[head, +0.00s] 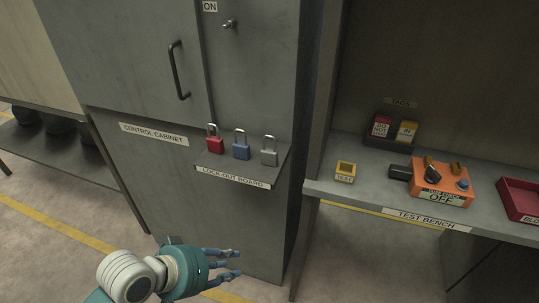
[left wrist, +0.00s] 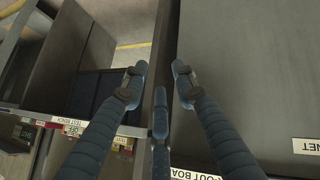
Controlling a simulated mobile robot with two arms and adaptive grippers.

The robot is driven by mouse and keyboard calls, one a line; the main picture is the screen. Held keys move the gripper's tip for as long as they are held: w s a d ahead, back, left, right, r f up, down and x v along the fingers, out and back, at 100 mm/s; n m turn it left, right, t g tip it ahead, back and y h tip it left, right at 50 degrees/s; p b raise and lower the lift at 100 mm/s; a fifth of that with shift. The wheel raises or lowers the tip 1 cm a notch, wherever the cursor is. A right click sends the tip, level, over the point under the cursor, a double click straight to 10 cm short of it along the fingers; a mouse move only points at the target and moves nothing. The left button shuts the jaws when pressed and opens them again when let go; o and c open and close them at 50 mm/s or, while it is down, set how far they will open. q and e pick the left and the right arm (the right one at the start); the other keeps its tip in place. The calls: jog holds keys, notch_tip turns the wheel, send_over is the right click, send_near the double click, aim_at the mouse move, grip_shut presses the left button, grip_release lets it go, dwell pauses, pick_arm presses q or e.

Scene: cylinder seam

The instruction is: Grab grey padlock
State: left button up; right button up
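The grey padlock (head: 269,157) stands with its shackle up at the right end of the lock-out board (head: 213,177), a small shelf on the control cabinet. To its left stand a blue padlock (head: 241,152) and a red padlock (head: 215,145). My left gripper (head: 236,263) is below the shelf in the head view, apart from the padlocks. Its fingers are spread and empty. In the left wrist view the open fingers (left wrist: 158,80) also hold nothing; no padlock shows there, only part of the lock-out board's label at the bottom. My right gripper is not in view.
The control cabinet (head: 140,95) with a black handle (head: 178,70) rises behind the shelf. To the right, the test bench (head: 380,200) carries a yellow tester (head: 345,172), an orange switch box (head: 440,183), a tag holder and a red bin (head: 520,200). Floor below is open.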

pick_arm(q)
jog(key=w+d+r+n+h, duration=0.2)
jog(key=w+r+n+h, duration=0.15)
jog(key=w+r, duration=0.6)
jog(key=n+t+h, duration=0.2)
jog(key=n+h, duration=0.1)
jog(key=n, duration=0.2)
send_near(268, 136)
jog(key=shift+m, duration=0.25)
jog(key=p+x, duration=0.3)
jog(key=x, duration=0.4)
jog(key=shift+w+d, duration=0.1)
jog(key=shift+d, duration=0.05)
jog(key=shift+w+d+f, duration=0.2)
jog(key=shift+d, duration=0.15)
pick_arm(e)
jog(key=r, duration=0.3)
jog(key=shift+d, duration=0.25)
pick_arm(q)
jog(key=shift+a, duration=0.1)
jog(key=shift+c, duration=0.3)
jog(key=shift+s, duration=0.1)
grip_shut()
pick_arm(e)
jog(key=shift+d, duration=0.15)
